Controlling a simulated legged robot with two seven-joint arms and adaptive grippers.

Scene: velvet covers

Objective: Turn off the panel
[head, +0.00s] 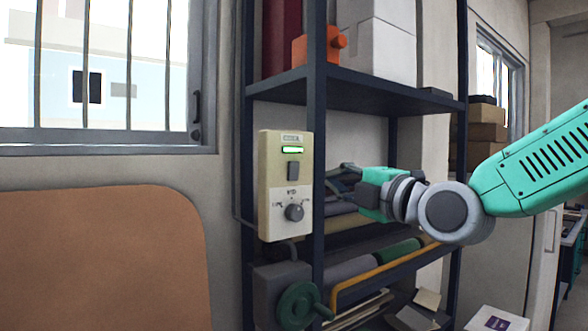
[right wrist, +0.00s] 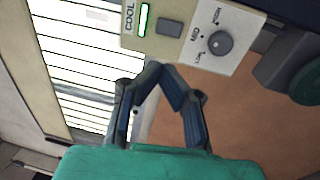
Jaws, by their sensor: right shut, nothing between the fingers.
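The panel (head: 286,190) is a cream box on the front post of a dark shelf rack. It has a lit green bar (head: 292,150), a dark grey rocker switch (head: 293,171) and a round grey knob (head: 294,212). My right gripper (head: 334,178) is shut and empty, just right of the panel and apart from it. In the right wrist view the panel (right wrist: 186,54) crosses the top, with the green bar (right wrist: 143,19), the switch (right wrist: 169,28) and the knob (right wrist: 220,43) beyond my fingertips (right wrist: 158,70). My left gripper is out of view.
The dark rack (head: 317,100) holds a white box (head: 376,45), an orange part (head: 318,46) and rolls of fabric on lower shelves. A green handwheel (head: 298,305) sits below the panel. A brown padded board (head: 100,260) and a barred window (head: 110,70) are at left.

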